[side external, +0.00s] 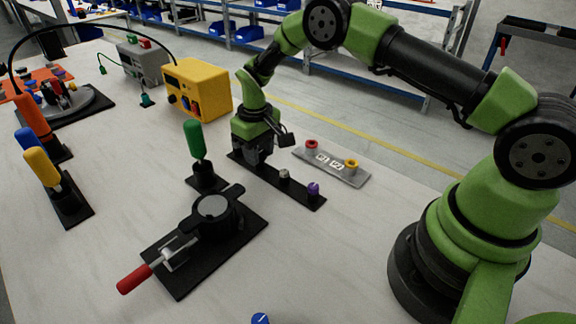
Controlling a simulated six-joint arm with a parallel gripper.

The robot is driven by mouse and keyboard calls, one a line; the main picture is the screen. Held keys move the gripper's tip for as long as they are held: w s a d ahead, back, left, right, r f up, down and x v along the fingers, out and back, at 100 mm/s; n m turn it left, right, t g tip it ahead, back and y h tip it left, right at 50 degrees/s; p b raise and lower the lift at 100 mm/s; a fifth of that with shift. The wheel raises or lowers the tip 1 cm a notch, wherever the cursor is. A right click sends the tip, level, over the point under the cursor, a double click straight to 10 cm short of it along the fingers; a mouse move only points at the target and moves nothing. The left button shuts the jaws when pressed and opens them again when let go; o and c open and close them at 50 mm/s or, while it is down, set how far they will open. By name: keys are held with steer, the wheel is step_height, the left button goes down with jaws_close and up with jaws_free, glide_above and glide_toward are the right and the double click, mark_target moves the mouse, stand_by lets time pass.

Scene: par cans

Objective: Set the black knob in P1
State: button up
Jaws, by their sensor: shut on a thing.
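My gripper (254,160) points down over the left end of the black strip (300,196). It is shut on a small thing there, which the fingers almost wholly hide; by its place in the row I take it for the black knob. A pale grey knob (284,174) and a purple knob (313,189) stand on the strip to the right. Behind the strip lies a grey plate (343,178) with a red-ringed seat (311,145), a yellow-ringed seat (351,165) and two white labels between them, too small to read surely.
A green-handled tool (195,140) stands upright left of my gripper. A black clamp fixture (212,215) with a red handle is in front. A yellow box (198,88) stands behind left. A blue knob (260,319) is at the bottom edge. Table right of the plate is clear.

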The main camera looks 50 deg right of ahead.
steer(key=shift+r, duration=0.1)
steer(key=shift+r, duration=2.9)
steer(key=shift+d, duration=0.1)
steer(key=s+d, duration=0.6)
steer(key=d, duration=0.6)
steer(key=shift+w+a+f, duration=0.1)
steer(key=shift+w+f, duration=0.05)
steer(key=shift+f, duration=1.05)
steer(key=shift+w+f, duration=0.1)
steer(key=shift+f, duration=1.05)
steer(key=shift+f, duration=0.1)
steer(key=o, duration=0.4)
